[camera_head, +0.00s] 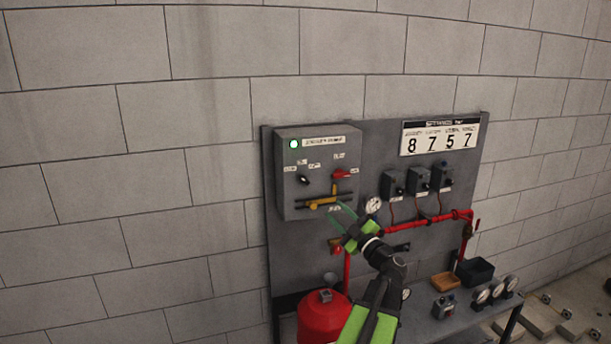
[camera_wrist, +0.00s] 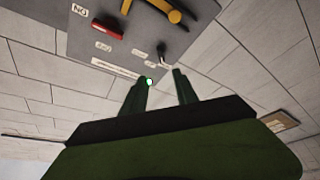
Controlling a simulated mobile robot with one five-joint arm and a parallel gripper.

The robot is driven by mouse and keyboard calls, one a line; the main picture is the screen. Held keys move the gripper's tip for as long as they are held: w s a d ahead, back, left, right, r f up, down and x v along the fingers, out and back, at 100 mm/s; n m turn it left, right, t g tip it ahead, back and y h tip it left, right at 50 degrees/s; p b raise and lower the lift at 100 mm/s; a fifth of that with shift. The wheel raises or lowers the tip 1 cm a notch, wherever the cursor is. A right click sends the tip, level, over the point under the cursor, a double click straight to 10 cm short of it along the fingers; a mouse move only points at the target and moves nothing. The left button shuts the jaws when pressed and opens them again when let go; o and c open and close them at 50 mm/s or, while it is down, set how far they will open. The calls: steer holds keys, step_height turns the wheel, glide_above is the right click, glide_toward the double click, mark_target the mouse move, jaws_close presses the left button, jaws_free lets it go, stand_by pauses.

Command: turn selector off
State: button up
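A grey control box (camera_head: 318,207) is fixed to the upper left of the dark backboard. A small black selector knob (camera_head: 304,180) sits on its face at the left, with small labels around it that I cannot read. In the wrist view, which looks upside down, the selector knob (camera_wrist: 161,50) is just beyond the gap between my fingertips. My gripper (camera_wrist: 160,80) is open and empty, its two dark green fingers apart. In the head view my gripper (camera_head: 345,217) shows in front of the box's lower right edge. It does not appear to touch the knob.
The box also carries a lit green lamp (camera_head: 293,143), a red handle (camera_head: 343,174) and a yellow lever (camera_head: 321,203). Red pipes (camera_head: 424,222) and grey switch boxes (camera_head: 418,180) are to the right. A red tank (camera_head: 318,318) stands below. The block wall on the left is bare.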

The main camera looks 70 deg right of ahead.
mark_target(306, 181)
steer(key=p+x, duration=0.4)
steer(key=x, duration=1.3)
steer(key=shift+w+p, duration=0.1)
steer(key=shift+p, duration=0.25)
